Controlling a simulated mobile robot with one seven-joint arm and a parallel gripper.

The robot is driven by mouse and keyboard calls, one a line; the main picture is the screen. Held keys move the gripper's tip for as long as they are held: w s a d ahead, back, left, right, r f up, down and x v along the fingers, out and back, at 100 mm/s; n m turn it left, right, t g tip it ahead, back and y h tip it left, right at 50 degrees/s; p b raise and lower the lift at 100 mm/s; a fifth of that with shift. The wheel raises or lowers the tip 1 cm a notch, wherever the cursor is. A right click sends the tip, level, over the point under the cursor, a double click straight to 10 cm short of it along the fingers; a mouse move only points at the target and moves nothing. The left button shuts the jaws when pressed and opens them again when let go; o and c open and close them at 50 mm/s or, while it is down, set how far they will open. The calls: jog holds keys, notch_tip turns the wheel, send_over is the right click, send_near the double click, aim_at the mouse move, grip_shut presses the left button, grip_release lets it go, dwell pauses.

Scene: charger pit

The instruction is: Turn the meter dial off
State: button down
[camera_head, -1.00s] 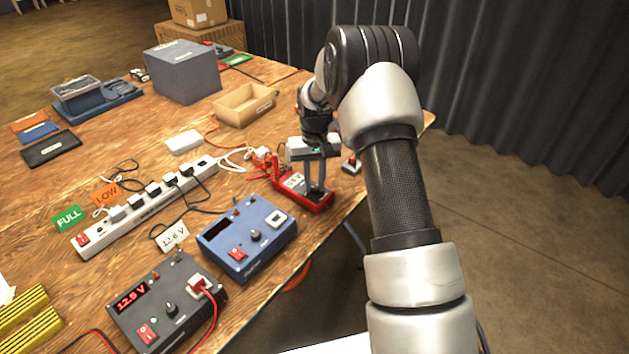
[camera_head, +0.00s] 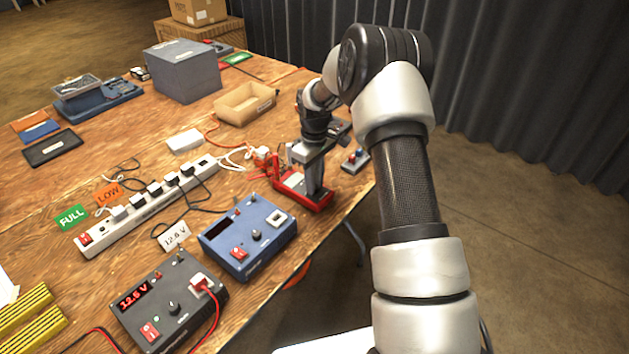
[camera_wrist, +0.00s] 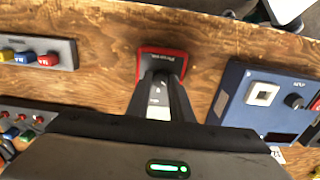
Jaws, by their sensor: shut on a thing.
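The red meter (camera_head: 316,204) lies on the wooden table near its right edge. It also shows below the gripper in the wrist view (camera_wrist: 150,50). My gripper (camera_head: 315,199) points down over the meter with its fingers at the meter's face. In the wrist view the fingers (camera_wrist: 162,82) come close together over the meter. The gripper is shut on the dial, which the fingers hide. The meter's screen is partly covered by the gripper, and I cannot read it.
A blue charger (camera_head: 259,257) with a dark display stands close in front of the meter. A white power strip (camera_head: 142,212) with several plugs lies left. A small block with coloured knobs (camera_head: 355,160) sits behind right.

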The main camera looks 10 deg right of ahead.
dwell(0.3)
jog(key=c, duration=1.6)
grip_release()
jog(key=shift+o, duration=0.2)
jog(key=shift+r, duration=0.1)
notch_tip(320, 180, up, 17)
jog(key=p, duration=0.2)
jog(key=shift+r, duration=0.15)
